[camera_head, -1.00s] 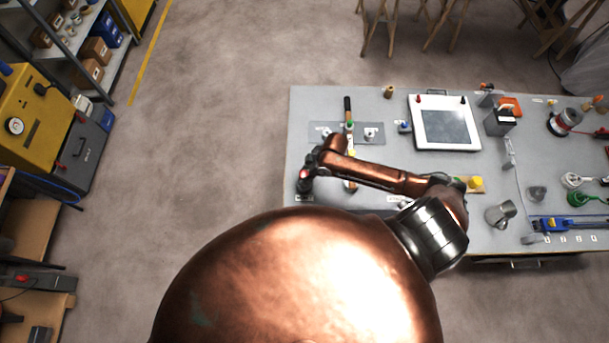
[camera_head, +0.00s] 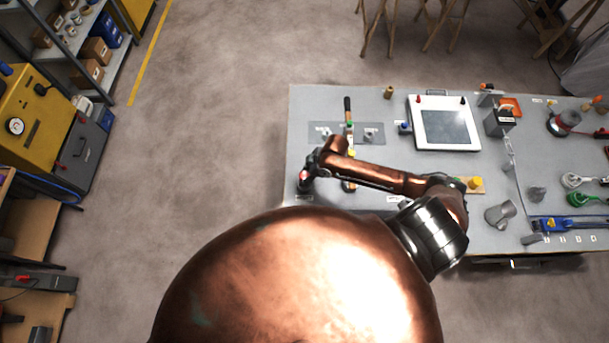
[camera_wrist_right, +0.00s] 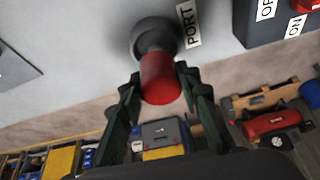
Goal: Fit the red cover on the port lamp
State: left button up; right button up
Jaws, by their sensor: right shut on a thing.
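The red cover (camera_wrist_right: 161,79) is a red cylinder between the two fingers of my right gripper (camera_wrist_right: 158,95) in the right wrist view. The gripper is shut on it. Just beyond the cover is the port lamp (camera_wrist_right: 155,36), with a round dark base on a grey surface and a label reading PORT beside it. The cover is in line with the lamp and overlaps its lower end in the picture; I cannot tell how far it is over it. In the head view my right gripper (camera_head: 305,181) is small, at the bench's left edge. My left gripper is not in view.
The grey bench (camera_head: 375,100) holds a white-framed screen (camera_head: 446,127), a grey plate with fittings (camera_head: 374,133) and several tools at the right. A dark switch box (camera_wrist_right: 270,22) is beside the lamp in the wrist view. Open floor lies left of the bench.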

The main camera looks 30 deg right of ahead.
jog(key=shift+f, duration=0.3)
dwell(0.5)
jog(key=shift+f, duration=0.3)
dwell(0.4)
jog(key=shift+f, duration=0.2)
jog(key=shift+f+b, duration=0.3)
jog(key=shift+f, duration=0.75)
dwell(1.2)
jog(key=o, duration=1)
jog(key=shift+o, duration=0.2)
jog(key=o, duration=0.4)
jog(key=shift+c, duration=0.2)
jog(key=shift+r, duration=0.15)
